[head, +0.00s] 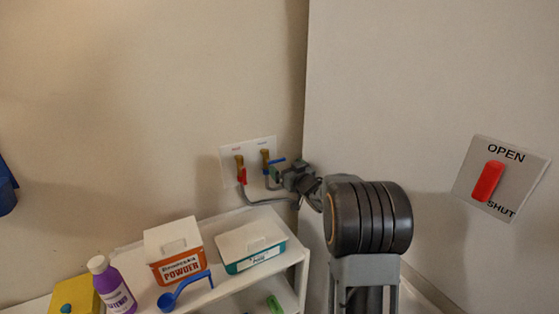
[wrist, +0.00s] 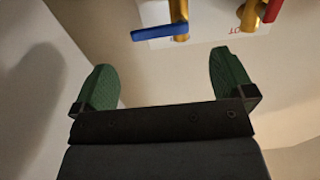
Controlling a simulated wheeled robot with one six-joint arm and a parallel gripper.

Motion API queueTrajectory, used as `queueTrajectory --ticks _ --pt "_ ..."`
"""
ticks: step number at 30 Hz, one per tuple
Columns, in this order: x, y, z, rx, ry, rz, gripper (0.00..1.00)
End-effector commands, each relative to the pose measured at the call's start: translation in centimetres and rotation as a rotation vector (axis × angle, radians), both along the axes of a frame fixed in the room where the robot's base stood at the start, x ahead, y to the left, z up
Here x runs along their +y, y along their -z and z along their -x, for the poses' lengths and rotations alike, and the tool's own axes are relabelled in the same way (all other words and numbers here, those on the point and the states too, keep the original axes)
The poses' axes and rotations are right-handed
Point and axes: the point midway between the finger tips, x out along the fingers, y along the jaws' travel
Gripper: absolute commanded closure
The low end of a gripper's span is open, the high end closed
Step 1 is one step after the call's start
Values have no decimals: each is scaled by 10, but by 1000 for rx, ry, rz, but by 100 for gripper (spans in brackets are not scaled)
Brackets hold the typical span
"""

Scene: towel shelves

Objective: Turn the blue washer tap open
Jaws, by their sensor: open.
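The blue washer tap (head: 277,161) is on the right brass valve of a white wall plate (head: 230,161). Its lever lies crosswise to the pipe, pointing right. In the wrist view the blue lever (wrist: 158,32) shows at the top, ahead of and between the fingertips, not between the jaws. My gripper (head: 284,174) is just right of and slightly below the blue tap. In the wrist view my gripper (wrist: 164,68) is open with two green fingers apart and nothing between them. Whether any part touches the lever is unclear.
A red tap (head: 242,175) sits on the left valve, and also shows in the wrist view (wrist: 272,9). Grey hoses (head: 265,202) hang below. A shelf (head: 291,258) holds a powder box (head: 174,250), teal-white box (head: 250,246) and purple bottle (head: 111,286). A red switch (head: 488,181) is on the right wall.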

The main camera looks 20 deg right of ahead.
Motion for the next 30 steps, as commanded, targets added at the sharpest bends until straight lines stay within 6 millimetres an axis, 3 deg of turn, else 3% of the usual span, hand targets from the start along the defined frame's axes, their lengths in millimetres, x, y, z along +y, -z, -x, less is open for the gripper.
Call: queueTrajectory --ticks 3,9,24,30 --pt "3 -1 -21 1 -2 0 0" --pt "5 -1 -43 0 -1 1 0" --pt "6 0 -54 1 0 1 0" --pt "6 0 -54 1 0 1 18"
